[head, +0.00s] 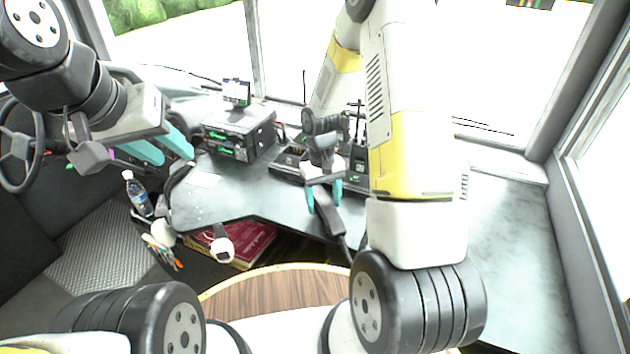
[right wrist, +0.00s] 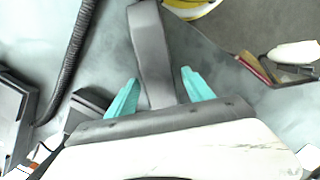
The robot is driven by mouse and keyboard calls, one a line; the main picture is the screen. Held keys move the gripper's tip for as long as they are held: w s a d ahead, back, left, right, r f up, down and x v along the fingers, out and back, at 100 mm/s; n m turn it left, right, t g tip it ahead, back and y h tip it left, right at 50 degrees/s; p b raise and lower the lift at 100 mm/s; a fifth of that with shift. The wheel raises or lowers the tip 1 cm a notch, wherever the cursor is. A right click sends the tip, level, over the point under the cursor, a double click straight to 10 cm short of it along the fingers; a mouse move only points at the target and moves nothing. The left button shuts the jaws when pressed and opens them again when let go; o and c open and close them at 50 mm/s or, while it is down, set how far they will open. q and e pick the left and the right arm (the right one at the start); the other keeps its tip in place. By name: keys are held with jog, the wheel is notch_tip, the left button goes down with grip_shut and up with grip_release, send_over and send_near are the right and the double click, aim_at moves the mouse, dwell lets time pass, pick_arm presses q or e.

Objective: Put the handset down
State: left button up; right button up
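The dark grey handset (head: 327,217) is at the desk's (head: 250,198) front edge in the head view. My right gripper (head: 325,197) is over it, with a teal finger on each side. In the right wrist view the handset (right wrist: 152,50) runs between the fingers of my right gripper (right wrist: 160,75). Gaps show on both sides, so the gripper is open around it. I cannot tell whether the handset's underside touches the desk. My left gripper (head: 176,157) is open and empty at the left, above the desk's left end. The gripper body hides the handset's near end in the wrist view.
A radio box (head: 238,135) with green displays stands on the desk. Black units (head: 287,163) sit behind my right gripper. A black cable (right wrist: 70,60) crosses the wrist view. A bottle (head: 137,194) is at the left. The desk's right part (head: 515,235) is clear.

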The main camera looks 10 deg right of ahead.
notch_tip(320, 180, up, 13)
jog(key=w, duration=0.2)
notch_tip(320, 180, up, 13)
jog(key=t+y, duration=0.1)
jog(key=t, duration=0.3)
send_over(322, 197)
jog(key=s, duration=0.8)
jog(key=s+r+t, duration=0.2)
jog(key=s+r, duration=0.1)
jog(key=s, duration=0.3)
jog(key=s+r+m+t+y, duration=0.1)
jog(key=s+r, duration=0.3)
jog(key=s, duration=0.1)
jog(key=shift+s+m+t+y, duration=0.3)
jog(key=shift+s+t, duration=0.05)
jog(key=shift+t, duration=0.05)
